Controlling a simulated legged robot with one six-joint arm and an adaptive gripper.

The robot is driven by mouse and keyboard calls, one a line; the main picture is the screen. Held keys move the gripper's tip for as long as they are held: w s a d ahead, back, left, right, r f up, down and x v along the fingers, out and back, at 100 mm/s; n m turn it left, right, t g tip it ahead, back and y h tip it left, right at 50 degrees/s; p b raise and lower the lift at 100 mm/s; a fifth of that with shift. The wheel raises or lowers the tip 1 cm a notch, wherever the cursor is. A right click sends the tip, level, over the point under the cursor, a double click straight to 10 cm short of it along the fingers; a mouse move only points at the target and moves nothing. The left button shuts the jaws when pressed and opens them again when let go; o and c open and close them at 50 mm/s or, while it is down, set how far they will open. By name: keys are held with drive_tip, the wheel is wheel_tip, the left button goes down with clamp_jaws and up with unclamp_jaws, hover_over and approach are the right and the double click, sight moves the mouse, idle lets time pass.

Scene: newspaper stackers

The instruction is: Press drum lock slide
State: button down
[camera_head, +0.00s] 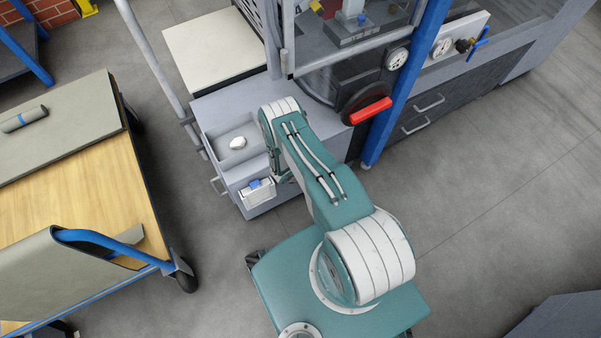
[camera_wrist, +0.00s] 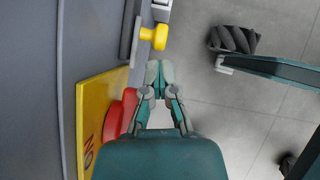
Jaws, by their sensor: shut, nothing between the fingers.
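My gripper (camera_wrist: 160,72) is shut and empty in the wrist view, with its fingertips together just below a yellow knob (camera_wrist: 154,37). A small gap seems to lie between them. The knob sticks out from a grey bracket on the dark grey panel (camera_wrist: 85,40). Which part is the drum lock slide I cannot tell for sure; the knob is the nearest fitting. A red part (camera_wrist: 119,112) on a yellow plate (camera_wrist: 99,105) with dark lettering lies left of the fingers. In the head view my arm hides the gripper and the knob.
In the head view, a grey cabinet (camera_head: 235,105) bears a white box with a blue part (camera_head: 255,183) on its front. A red handle (camera_head: 370,111) and blue post (camera_head: 390,110) stand to the right. A wooden cart (camera_head: 100,190) is at left.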

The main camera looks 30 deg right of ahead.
drive_tip(key=shift+w+d+f, duration=0.1)
drive_tip(key=shift+d+f, duration=0.4)
drive_tip(key=shift+d, duration=0.1)
drive_tip(key=shift+d, duration=1.9)
drive_tip(key=shift+r, duration=0.1)
